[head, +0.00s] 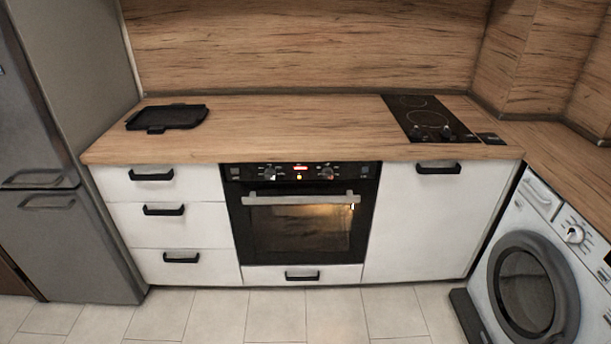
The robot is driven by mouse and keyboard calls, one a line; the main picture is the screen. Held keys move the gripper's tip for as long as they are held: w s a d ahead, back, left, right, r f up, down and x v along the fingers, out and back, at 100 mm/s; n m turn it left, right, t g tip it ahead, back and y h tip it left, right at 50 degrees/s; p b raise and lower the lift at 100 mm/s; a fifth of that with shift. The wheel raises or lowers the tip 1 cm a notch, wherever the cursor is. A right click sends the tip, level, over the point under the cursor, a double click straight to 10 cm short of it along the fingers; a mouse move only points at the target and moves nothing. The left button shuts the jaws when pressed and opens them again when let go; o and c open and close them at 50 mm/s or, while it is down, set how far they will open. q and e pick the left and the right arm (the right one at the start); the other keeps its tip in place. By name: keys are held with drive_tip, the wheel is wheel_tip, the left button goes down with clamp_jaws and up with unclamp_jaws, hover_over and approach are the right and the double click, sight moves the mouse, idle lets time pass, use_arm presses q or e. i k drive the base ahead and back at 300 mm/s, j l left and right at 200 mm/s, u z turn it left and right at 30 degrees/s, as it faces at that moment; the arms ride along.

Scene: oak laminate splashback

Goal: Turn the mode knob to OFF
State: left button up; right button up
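The built-in oven (299,232) sits under the counter, with its door shut and a warm light glowing behind the glass. Its black control panel has a left knob (270,174) and a right knob (326,173), with a small red display (301,168) between them. A small yellowish light shows below the display. The panel markings are too small to read, so I cannot tell which knob is the mode knob or where each points. The washing machine at the right also has a round knob (574,234). Neither of my grippers is in view.
A wooden counter (290,118) carries a black tray-like pan (168,117) at left and a black cooktop (428,118) at right. The oven's bar handle (299,199) juts out below the panel. A grey fridge (62,150) stands at left. The tiled floor (300,310) in front is clear.

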sight(270, 173)
drive_tip(key=i+j+u, duration=0.3)
drive_tip(key=i+j, duration=0.55)
drive_tip(key=i, duration=0.1)
